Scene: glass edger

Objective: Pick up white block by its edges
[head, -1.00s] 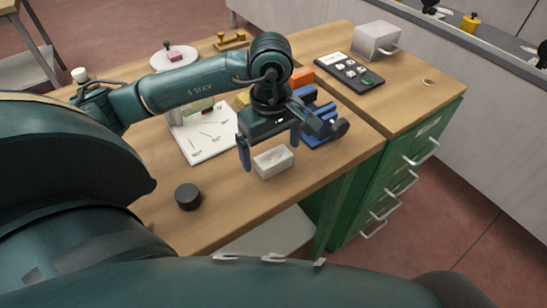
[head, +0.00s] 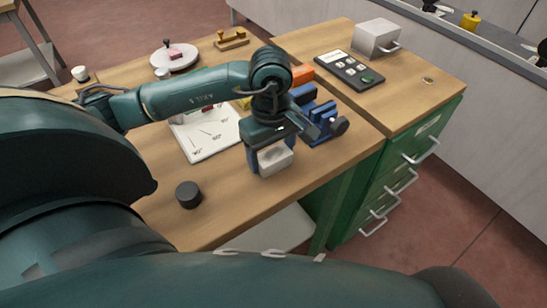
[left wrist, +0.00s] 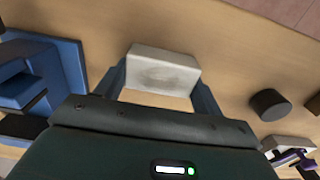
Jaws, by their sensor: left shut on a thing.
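The white block (head: 276,161) is near the front edge of the wooden table, beside the blue vise. My left gripper (head: 270,158) is over it, with its fingers shut on the block's two opposite edges. In the left wrist view the white block (left wrist: 162,70) sits between the two blue fingertips (left wrist: 160,82), and a shallow hollow shows on its face. I cannot tell whether the block is still touching the table. My right gripper is not in view.
A blue vise (head: 318,125) stands close to the right of the gripper. A black cylinder (head: 188,195) is to the left, and a paper sheet with angle marks (head: 205,138) lies behind.

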